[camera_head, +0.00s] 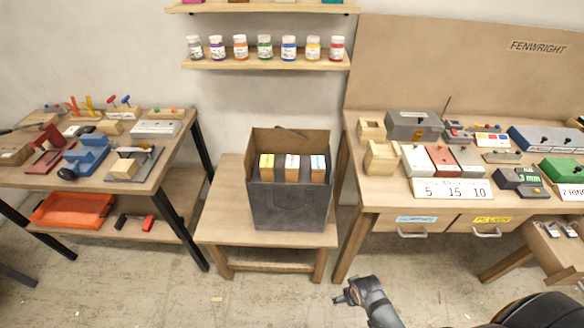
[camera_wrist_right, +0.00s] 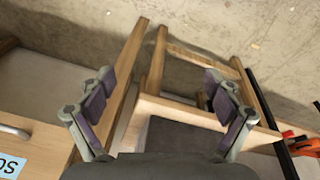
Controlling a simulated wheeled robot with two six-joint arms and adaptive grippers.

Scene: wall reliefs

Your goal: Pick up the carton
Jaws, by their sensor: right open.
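An open-topped dark grey box (camera_head: 290,208) with brown inner walls stands upright on a low wooden table (camera_head: 215,225) in the middle of the head view. Several small cartons (camera_head: 292,166) with white, yellow and blue tops stand in a row inside it. I cannot tell which of these is the carton meant. My right gripper (camera_head: 347,297) is low in front of the table, to its right, apart from the box. In the right wrist view the gripper (camera_wrist_right: 160,103) has its fingers spread with nothing between them. A grey face (camera_wrist_right: 180,140), probably the box, shows partly behind it. My left gripper is out of view.
A bench with tools (camera_head: 90,150) stands left, with an orange tray (camera_head: 72,210) on its lower shelf. A desk with drawers (camera_head: 450,215) stands close on the right. A shelf of jars (camera_head: 265,62) hangs above. The floor in front is mostly clear.

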